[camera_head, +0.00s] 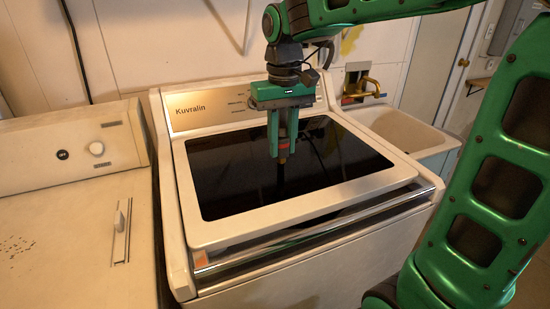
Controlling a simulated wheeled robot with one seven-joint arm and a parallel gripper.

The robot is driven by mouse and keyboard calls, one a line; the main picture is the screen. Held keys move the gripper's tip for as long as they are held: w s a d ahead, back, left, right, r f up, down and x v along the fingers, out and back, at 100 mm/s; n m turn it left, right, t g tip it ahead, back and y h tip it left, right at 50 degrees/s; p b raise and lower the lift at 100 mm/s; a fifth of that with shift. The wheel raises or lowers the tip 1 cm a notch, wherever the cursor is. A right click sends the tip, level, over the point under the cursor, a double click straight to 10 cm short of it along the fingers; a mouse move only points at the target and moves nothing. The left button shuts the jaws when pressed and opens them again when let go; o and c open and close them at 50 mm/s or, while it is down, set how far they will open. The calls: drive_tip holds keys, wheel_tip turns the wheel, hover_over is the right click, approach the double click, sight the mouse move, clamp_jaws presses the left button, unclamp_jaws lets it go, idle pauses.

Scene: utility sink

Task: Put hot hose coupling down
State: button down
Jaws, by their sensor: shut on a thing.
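My gripper (283,150) points down over the dark glass lid of the middle washer (350,187). Its green fingers are shut on a small hose coupling (283,151), of which a reddish band and a brownish lower end show between the fingertips. The rest of the coupling is hidden by the fingers. It appears to be held above the glass, with a dark reflection below it; the exact gap is hard to tell.
A white machine (70,200) with a knob stands at the left. A utility sink (405,132) with a brass tap (362,88) is at the back right. The washer's glass lid is otherwise clear. My green arm fills the right side.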

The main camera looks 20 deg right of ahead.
sight(282, 157)
drive_tip(key=shift+f, duration=2.05)
drive_tip(key=shift+f, duration=0.1)
drive_tip(key=c, duration=1.5)
unclamp_jaws()
drive_tip(key=shift+o, duration=0.2)
wheel_tip(282, 157, up, 12)
drive_tip(key=shift+w, duration=0.1)
